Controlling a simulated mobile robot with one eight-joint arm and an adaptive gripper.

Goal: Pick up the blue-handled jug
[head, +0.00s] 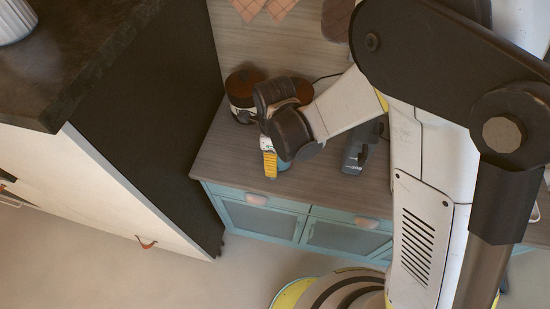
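My gripper (271,150) is over the left part of the wooden counter, at the end of my arm, which reaches in from the right. Its dark wrist covers much of the area beneath it. A small patch of pale blue and yellow shows at its lower left side; I cannot tell whether this is part of my gripper or of something behind it. I cannot make out the blue-handled jug for certain; it may be hidden behind my wrist. The fingers are not clear enough to show whether they are open or shut.
Canisters with red-brown lids (245,86) stand at the counter's back left, close to my wrist. A dark grey object (358,152) stands right of my gripper. The counter (222,160) tops teal cabinets (262,220). A tall dark-sided unit (150,110) rises at the left.

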